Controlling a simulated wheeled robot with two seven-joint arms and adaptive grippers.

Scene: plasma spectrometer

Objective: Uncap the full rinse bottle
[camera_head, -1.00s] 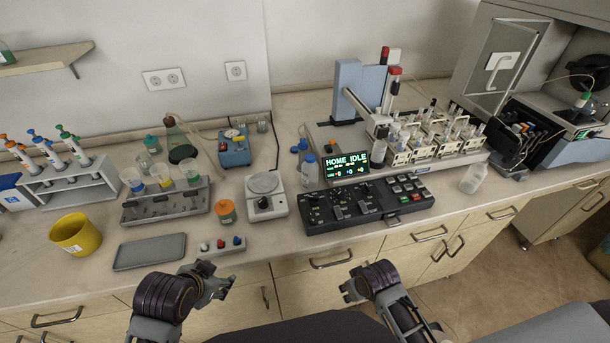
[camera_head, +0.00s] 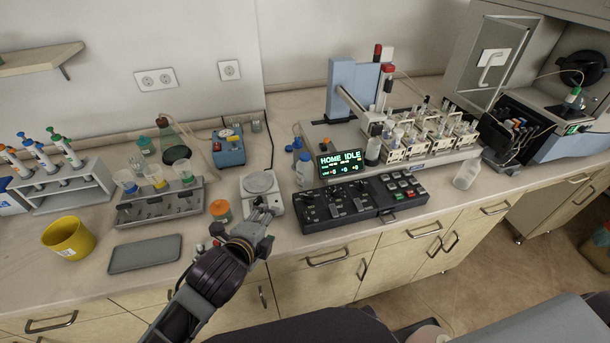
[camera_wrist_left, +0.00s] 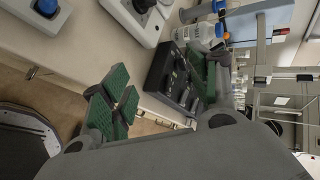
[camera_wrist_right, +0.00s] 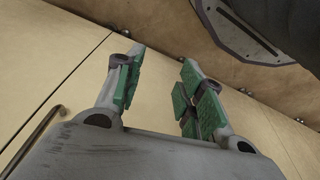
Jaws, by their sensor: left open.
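A white bottle with a blue cap (camera_head: 305,167) stands upright on the counter, left of the green display; it also shows sideways in the left wrist view (camera_wrist_left: 200,36), cap on. My left gripper (camera_head: 262,216) is open and empty over the counter's front edge, in front of the scale and below-left of that bottle. In the left wrist view its green-padded fingers (camera_wrist_left: 165,90) are wide apart. My right gripper (camera_wrist_right: 160,90) is open and empty in front of the drawer fronts, outside the head view.
A scale (camera_head: 262,190) and a black control panel (camera_head: 355,200) flank the bottle's front. An orange-lidded jar (camera_head: 220,210), a tube rack (camera_head: 160,207), a grey tray (camera_head: 145,254) and a yellow cup (camera_head: 68,238) stand left. The autosampler (camera_head: 345,95) is behind right.

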